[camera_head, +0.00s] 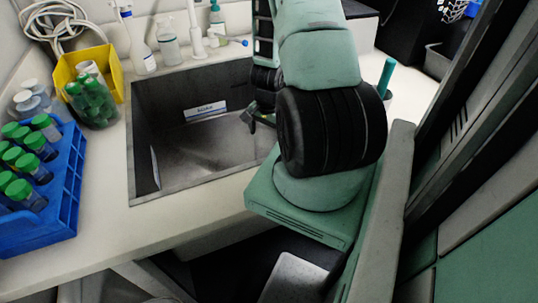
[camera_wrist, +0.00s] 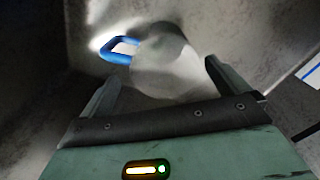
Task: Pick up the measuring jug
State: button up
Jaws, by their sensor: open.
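The measuring jug (camera_wrist: 172,62) shows in the wrist view as a pale, translucent round body with a blue loop handle (camera_wrist: 105,46) on its left. It is in the metal sink (camera_head: 160,110). My gripper (camera_wrist: 162,74) is open, with one finger on each side of the jug's lower part in the picture. I cannot tell whether the fingers touch it or how far below them it is. In the head view my gripper (camera_head: 254,118) shows in part over the sink, and the jug is not visible there.
A blue rack (camera_head: 68,190) of green-capped tubes stands on the left counter. Behind it are a yellow bin (camera_head: 75,62) and a jar of green-capped tubes (camera_head: 93,102). Bottles (camera_head: 168,42) and a tap (camera_head: 197,40) line the sink's back edge. The sink walls surround the jug.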

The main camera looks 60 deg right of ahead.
jog(key=shift+w+a+f+p, duration=0.1)
jog(key=shift+w+f+p, duration=0.1)
jog(key=shift+f, duration=1.3)
jog(key=shift+w+a+f+p, duration=0.1)
jog(key=shift+w+f, duration=0.05)
jog(key=shift+f, duration=1.35)
jog(key=c, duration=1)
